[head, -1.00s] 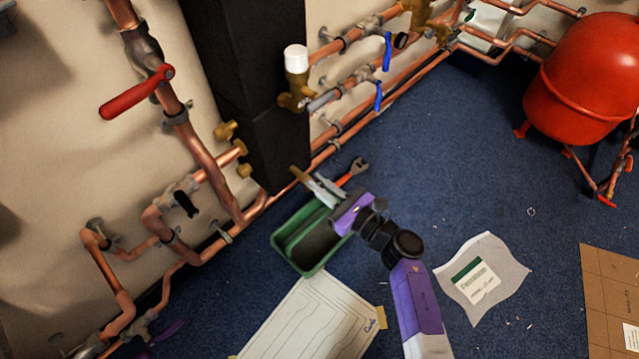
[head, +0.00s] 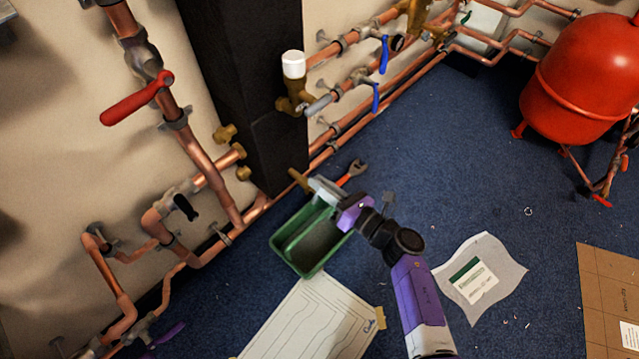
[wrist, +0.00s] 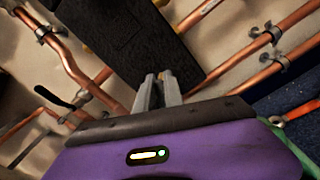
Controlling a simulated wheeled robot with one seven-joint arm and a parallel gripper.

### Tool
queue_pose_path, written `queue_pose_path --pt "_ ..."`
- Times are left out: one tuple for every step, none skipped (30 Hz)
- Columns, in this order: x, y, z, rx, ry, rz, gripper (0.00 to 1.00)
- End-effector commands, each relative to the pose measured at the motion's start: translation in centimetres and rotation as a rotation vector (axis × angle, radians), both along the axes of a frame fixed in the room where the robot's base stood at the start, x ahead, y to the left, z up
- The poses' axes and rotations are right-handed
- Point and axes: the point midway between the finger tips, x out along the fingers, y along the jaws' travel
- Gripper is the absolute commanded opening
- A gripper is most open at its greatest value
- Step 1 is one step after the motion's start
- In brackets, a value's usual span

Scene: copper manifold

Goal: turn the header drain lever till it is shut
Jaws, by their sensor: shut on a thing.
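My gripper (head: 312,184) is above the green tray, in front of the black column. Its jaws are shut on a short brass-coloured piece (head: 299,179) that shows at their tips. I cannot tell whether this piece is the header drain lever or part of it. In the wrist view the grey fingers (wrist: 157,90) are close together and hide what is between them. No label marks the drain lever. A black lever (head: 185,207) on the lower left pipework stands apart from my gripper; it also shows in the wrist view (wrist: 55,97).
A large red lever (head: 137,98) and two blue levers (head: 384,54) sit on other pipes. The black column (head: 265,150) stands behind my gripper. The green tray (head: 290,258), a wrench (head: 352,173) and papers lie on blue carpet. A red tank (head: 585,80) stands right.

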Motion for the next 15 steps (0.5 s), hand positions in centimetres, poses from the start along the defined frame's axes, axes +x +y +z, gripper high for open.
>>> queue_pose_path --pt "0.05 -0.11 -0.1 0.028 0.038 0.0 0.0" --pt "0.11 -0.15 -0.12 0.044 0.061 0.0 0.0" --pt "0.19 -0.22 -0.16 0.068 0.09 0.0 0.0" --pt "0.25 -0.28 -0.22 0.085 0.112 -0.001 0.0" --pt "0.31 -0.34 -0.28 0.103 0.135 -0.001 0.0" --pt "0.36 -0.37 -0.34 0.126 0.165 -0.001 0.0" --pt "0.39 -0.38 -0.39 0.144 0.188 -0.001 0.0" --pt "0.43 -0.41 -0.45 0.162 0.211 -0.001 0.0" --pt "0.46 -0.46 -0.58 0.185 0.241 -0.001 0.0" --pt "0.51 -0.51 -0.63 0.202 0.264 -0.002 0.0" --pt "0.56 -0.55 -0.67 0.22 0.285 -0.002 0.0" --pt "0.63 -0.59 -0.73 0.244 0.316 -0.001 0.0" --pt "0.66 -0.62 -0.8 0.261 0.338 -0.001 0.0" --pt "0.69 -0.64 -0.88 0.278 0.362 -0.001 0.0" --pt "0.75 -0.67 -0.95 0.302 0.391 -0.002 0.0"
